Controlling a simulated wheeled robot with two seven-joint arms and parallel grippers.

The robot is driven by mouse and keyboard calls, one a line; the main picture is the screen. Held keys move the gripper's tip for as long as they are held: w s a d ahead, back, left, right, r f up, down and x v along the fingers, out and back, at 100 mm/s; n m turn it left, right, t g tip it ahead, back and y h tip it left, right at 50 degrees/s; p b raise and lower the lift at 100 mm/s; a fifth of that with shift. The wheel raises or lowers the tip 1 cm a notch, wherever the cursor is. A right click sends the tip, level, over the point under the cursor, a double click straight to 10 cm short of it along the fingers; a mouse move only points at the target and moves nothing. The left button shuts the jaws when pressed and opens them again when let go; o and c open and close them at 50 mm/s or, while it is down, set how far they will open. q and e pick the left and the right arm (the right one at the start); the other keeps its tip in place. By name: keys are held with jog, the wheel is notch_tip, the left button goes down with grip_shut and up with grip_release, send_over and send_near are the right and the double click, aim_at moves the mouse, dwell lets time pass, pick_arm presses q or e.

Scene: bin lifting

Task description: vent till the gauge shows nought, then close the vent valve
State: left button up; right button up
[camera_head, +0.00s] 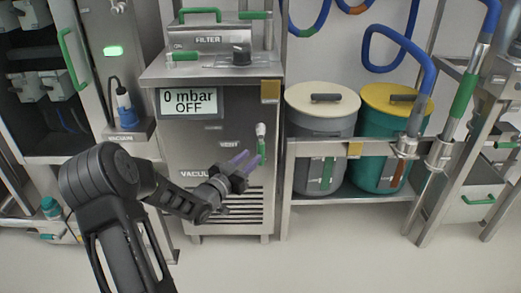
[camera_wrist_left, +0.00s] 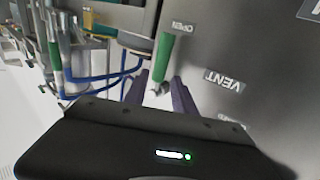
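The gauge display (camera_head: 189,102) on the steel cabinet reads "0 mbar OFF". The vent valve (camera_head: 261,130) is on the cabinet's front, right of the VENT label (camera_head: 228,144). Its green lever (camera_head: 262,150) hangs down in the head view. The lever (camera_wrist_left: 163,55) also shows in the left wrist view, near an OPEN label (camera_wrist_left: 183,27). My left gripper (camera_head: 249,157) is beside the lever's lower part. In the wrist view its purple fingers (camera_wrist_left: 159,85) are apart, with the lever's end in line with the gap; I see no grip. My right gripper is out of view.
A filter box (camera_head: 208,40) and a dark knob (camera_head: 241,54) are on the cabinet top. Right of the cabinet, a cream-lidded bin (camera_head: 322,103) and a yellow-lidded bin (camera_head: 397,104) stand in a steel rack (camera_head: 300,190). The floor in front is clear.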

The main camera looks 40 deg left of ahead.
aim_at(259, 150)
pick_arm(q)
jog(key=w, duration=0.3)
jog(key=w+b, duration=0.1)
jog(key=w, duration=0.2)
jog(key=shift+w+a+b, duration=0.2)
jog(key=shift+w+b, duration=0.1)
jog(key=shift+w, duration=0.05)
jog(key=shift+c, duration=0.4)
grip_shut()
dwell(0.7)
